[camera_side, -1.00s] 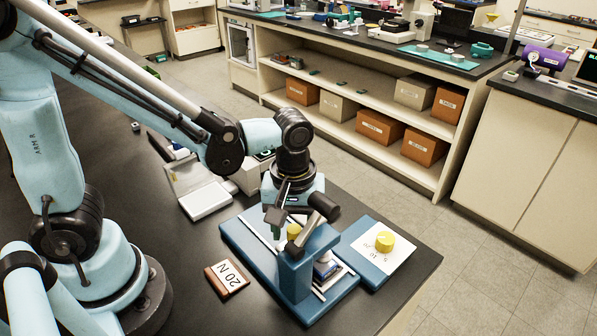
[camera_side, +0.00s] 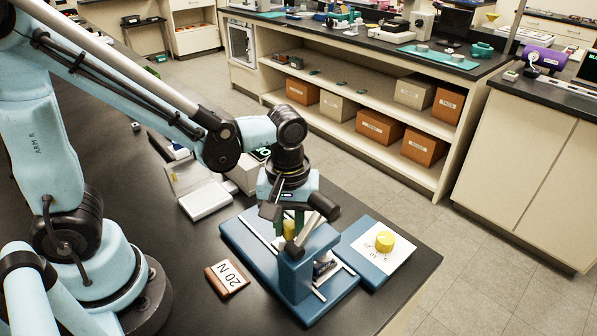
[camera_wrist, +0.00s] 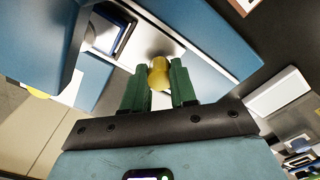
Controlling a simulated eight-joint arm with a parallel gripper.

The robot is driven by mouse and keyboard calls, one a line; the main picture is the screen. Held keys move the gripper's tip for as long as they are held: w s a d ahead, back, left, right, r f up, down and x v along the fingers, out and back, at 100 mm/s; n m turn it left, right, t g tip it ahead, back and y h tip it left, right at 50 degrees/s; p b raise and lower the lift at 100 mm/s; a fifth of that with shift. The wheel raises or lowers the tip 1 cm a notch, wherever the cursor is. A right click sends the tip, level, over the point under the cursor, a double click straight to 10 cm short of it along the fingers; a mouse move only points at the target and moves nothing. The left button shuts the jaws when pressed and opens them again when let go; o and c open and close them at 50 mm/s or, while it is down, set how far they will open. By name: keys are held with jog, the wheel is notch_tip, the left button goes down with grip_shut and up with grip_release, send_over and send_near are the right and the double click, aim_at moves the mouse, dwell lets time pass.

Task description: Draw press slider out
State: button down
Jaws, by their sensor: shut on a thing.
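The press is a blue frame (camera_side: 295,277) with a bridge over a base with pale rails, near the table's front right. A yellow knob (camera_side: 289,228), apparently the slider's handle, stands on the base behind the bridge. In the wrist view the knob (camera_wrist: 158,73) sits between the two green fingers of my gripper (camera_wrist: 158,86). My gripper (camera_side: 288,224) points down and is shut on the knob, partly hidden by the bridge and a dark cylinder in the side view. A small blue and dark block (camera_side: 324,266) lies under the bridge, partly hidden.
A blue box with a white dial face and yellow knob (camera_side: 384,241) stands right of the press. The dark table (camera_side: 175,262) is bare at front left.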

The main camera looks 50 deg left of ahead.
jog(key=a, duration=1.1)
jog(key=shift+a, duration=0.15)
jog(key=c, duration=0.9)
grip_release()
jog(key=shift+r, duration=0.1)
notch_tip(320, 180, up, 12)
jog(key=d+f+m+t, duration=0.1)
jog(key=m+t, duration=0.1)
jog(key=m, duration=0.1)
jog(key=d+f+m+t, duration=0.1)
jog(key=m+t, duration=0.1)
jog(key=m, duration=0.1)
jog(key=m+t, duration=0.3)
jog(key=shift+d+f, duration=0.4)
